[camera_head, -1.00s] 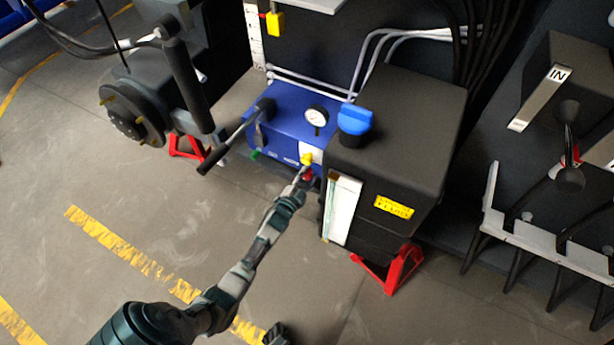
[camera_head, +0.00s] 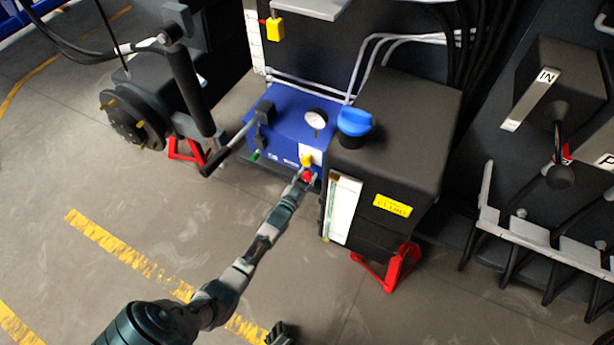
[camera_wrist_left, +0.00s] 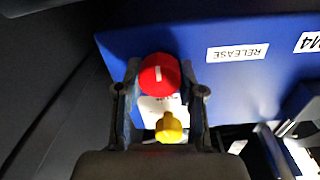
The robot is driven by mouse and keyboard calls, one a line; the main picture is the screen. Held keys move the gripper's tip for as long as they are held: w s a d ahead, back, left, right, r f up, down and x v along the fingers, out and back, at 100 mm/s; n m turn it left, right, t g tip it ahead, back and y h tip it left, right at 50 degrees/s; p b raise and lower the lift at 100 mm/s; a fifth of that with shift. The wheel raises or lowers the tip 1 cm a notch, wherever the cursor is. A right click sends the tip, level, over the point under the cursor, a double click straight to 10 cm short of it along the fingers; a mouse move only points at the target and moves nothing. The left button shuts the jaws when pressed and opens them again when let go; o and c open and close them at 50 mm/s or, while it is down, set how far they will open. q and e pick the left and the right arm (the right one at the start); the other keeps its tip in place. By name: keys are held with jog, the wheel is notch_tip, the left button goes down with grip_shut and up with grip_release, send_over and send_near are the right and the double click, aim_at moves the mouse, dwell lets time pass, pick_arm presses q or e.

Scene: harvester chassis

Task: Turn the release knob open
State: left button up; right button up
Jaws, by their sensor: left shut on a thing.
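The release knob (camera_wrist_left: 158,74) is red with a white line and sits on the blue pump box (camera_head: 282,119) beside a RELEASE label (camera_wrist_left: 237,53). It also shows in the head view (camera_head: 309,177). My left gripper (camera_wrist_left: 160,90) has one finger on each side of the red knob and is shut on it. In the head view my left gripper (camera_head: 303,175) reaches the front of the blue box. The white line runs nearly up and down in the wrist view. A dark gripper-like part (camera_head: 279,335), probably my right gripper, shows at the bottom edge; its jaws are unclear.
A yellow knob (camera_head: 306,160) sits close to the red one, also between my fingers in the wrist view. A gauge (camera_head: 316,119) and a pump lever (camera_head: 229,148) are on the blue box. A black tank (camera_head: 404,130) with a blue cap (camera_head: 355,121) stands right.

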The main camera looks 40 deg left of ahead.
pick_arm(q)
jog(key=shift+s+a+f, duration=0.2)
jog(key=shift+s+f, duration=0.1)
jog(key=shift+f, duration=0.45)
jog(key=o, duration=1.2)
jog(key=shift+f, duration=0.1)
jog(key=shift+c, duration=0.2)
jog(key=shift+w+a+r, duration=0.1)
jog(key=shift+w+r, duration=0.1)
jog(key=shift+s, duration=0.2)
jog(key=v, duration=1.1)
jog(key=shift+s, duration=0.3)
